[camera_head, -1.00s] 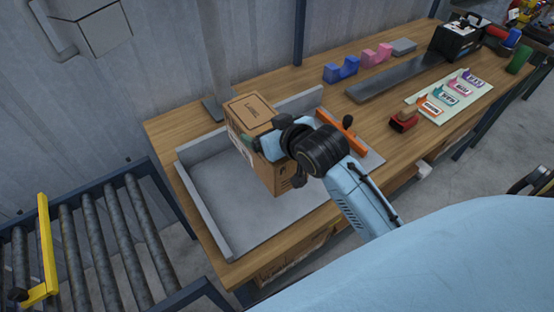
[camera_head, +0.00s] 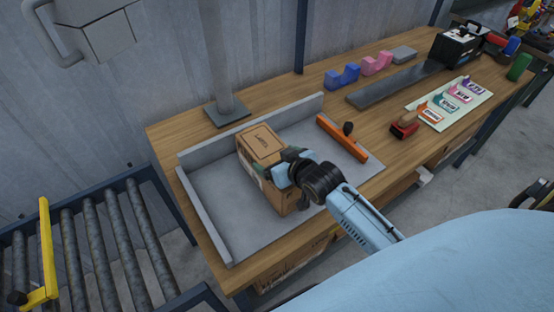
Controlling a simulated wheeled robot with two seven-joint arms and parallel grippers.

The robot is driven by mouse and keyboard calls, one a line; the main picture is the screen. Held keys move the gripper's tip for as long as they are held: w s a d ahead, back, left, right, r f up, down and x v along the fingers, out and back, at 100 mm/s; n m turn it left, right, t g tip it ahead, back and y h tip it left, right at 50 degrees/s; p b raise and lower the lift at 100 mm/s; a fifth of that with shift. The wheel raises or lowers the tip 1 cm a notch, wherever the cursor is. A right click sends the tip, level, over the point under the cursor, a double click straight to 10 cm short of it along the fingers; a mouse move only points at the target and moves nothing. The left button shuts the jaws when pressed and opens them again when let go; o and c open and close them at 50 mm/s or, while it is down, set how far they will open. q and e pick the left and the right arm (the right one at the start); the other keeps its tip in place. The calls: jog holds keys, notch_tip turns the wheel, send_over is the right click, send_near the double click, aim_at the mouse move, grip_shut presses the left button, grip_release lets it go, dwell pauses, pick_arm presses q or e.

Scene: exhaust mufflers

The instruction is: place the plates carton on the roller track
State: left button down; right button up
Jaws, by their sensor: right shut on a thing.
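The cardboard plates carton (camera_head: 262,143) has a printed label on its top and sits in or just above the grey metal tray (camera_head: 215,205) on the wooden bench. My right gripper (camera_head: 272,172) is shut on the carton's near side; its fingertips are partly hidden by the wrist. The roller track (camera_head: 98,240) stands at the lower left, beside the bench, with grey rollers in a dark frame and a yellow bar (camera_head: 47,255) across it. Its visible rollers are bare. My left gripper is not in view.
An orange bar with a dark knob (camera_head: 342,138) lies at the tray's right side. The tray has raised left and back walls. Tape dispensers (camera_head: 342,76), a stamp (camera_head: 404,125) and a label board (camera_head: 450,102) are farther right.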

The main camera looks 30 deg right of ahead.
jog(key=shift+r, duration=0.1)
jog(key=o, duration=1.8)
jog(key=shift+f, duration=0.2)
jog(key=shift+c, duration=0.2)
